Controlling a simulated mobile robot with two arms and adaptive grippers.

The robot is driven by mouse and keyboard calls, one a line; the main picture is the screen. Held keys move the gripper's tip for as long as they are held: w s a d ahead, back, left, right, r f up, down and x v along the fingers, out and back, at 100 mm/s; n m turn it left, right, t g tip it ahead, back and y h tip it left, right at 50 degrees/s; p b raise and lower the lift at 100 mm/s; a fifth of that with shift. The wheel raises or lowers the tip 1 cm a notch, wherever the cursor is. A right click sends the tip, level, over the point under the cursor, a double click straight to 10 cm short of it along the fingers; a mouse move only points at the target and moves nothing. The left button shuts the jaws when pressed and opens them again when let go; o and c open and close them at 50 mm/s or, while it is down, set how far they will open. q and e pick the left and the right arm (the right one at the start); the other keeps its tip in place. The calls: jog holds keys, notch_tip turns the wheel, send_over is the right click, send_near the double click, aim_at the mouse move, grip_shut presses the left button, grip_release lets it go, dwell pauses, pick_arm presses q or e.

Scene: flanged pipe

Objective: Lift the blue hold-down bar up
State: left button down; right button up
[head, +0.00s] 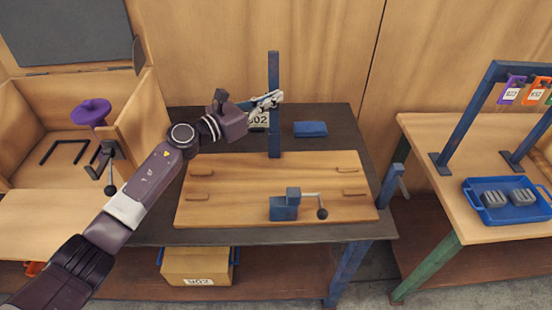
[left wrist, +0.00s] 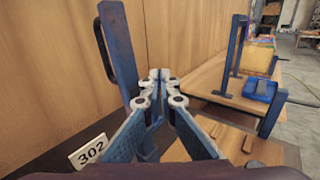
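The blue hold-down bar (head: 274,72) stands upright at the back edge of the wooden board (head: 235,208). In the left wrist view the bar (left wrist: 118,42) rises left of the fingers, with a black handle (left wrist: 100,48) on its side. My left gripper (head: 276,97) is beside the bar at about mid-height, its fingers overlapping it in the head view. In the left wrist view the fingertips (left wrist: 160,74) are together with nothing visible between them. Whether the fingers touch the bar cannot be told. My right gripper is not in view.
A blue clamp block (head: 284,208) with a ball-ended lever sits on the board. A blue block (head: 310,129) lies behind it. An open wooden box with a purple handwheel (head: 91,112) stands left. A blue tray (head: 480,205) is on the right table.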

pick_arm(q)
jog(key=s+a+r+p, duration=0.2)
jog(key=s+a+p, duration=0.2)
jog(key=s, duration=0.4)
jog(key=shift+s+a, duration=0.2)
jog(key=shift+s, duration=0.15)
dwell(0.4)
